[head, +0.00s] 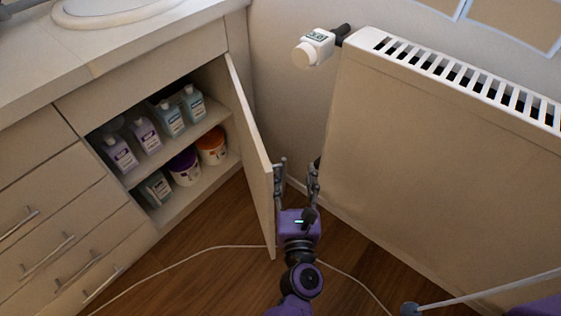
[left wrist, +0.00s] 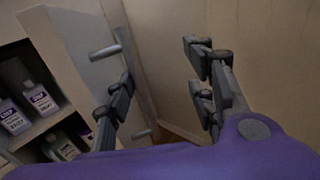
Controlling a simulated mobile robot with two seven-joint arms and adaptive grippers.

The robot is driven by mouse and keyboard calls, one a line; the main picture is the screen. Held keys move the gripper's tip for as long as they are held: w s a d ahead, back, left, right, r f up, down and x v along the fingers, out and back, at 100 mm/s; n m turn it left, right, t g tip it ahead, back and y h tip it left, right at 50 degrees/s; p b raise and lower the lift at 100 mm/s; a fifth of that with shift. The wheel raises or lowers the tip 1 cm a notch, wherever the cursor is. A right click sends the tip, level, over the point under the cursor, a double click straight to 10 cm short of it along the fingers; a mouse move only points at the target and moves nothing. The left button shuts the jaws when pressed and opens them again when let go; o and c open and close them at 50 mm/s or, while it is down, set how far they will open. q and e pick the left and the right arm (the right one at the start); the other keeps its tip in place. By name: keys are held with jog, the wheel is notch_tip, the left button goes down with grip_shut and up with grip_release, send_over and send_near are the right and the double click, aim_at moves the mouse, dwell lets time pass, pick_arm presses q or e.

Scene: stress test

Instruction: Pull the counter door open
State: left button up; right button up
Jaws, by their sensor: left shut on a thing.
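The counter door (head: 253,150) stands swung open from the cabinet, seen nearly edge-on in the head view. In the left wrist view, the door (left wrist: 75,45) shows on the left with its metal handle (left wrist: 105,52). My left gripper (head: 297,168) is at the door's outer side, between the door and the radiator. My right gripper is not in view.
Bottles (head: 170,118) and tubs (head: 211,145) fill the cabinet shelves. The radiator (head: 430,160) with its white valve (head: 311,48) stands close on the right. A thin cable (head: 190,258) crosses the wooden floor (head: 220,275). Drawers (head: 45,235) are on the left.

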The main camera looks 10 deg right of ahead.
pick_arm(q)
jog(key=s+d+m+h, duration=0.1)
jog(key=s+d+h, duration=0.1)
jog(key=s+d, duration=0.2)
jog(key=shift+s+d+f+m+g, duration=0.3)
jog(key=shift+d+f+g, duration=0.1)
jog(key=shift+d, duration=0.65)
jog(key=shift+t+y, duration=0.3)
jog(key=shift+y, duration=0.1)
jog(key=s+a, duration=0.1)
jog(key=s+a+r, duration=0.1)
jog(key=a, duration=0.1)
jog(key=shift+s+a, duration=0.25)
jog(key=shift+s, duration=0.05)
jog(key=shift+n+y, duration=0.6)
jog(key=shift+n, duration=0.1)
jog(key=a, duration=0.4)
jog(key=shift+s+f, duration=0.1)
jog(key=shift+s, duration=0.05)
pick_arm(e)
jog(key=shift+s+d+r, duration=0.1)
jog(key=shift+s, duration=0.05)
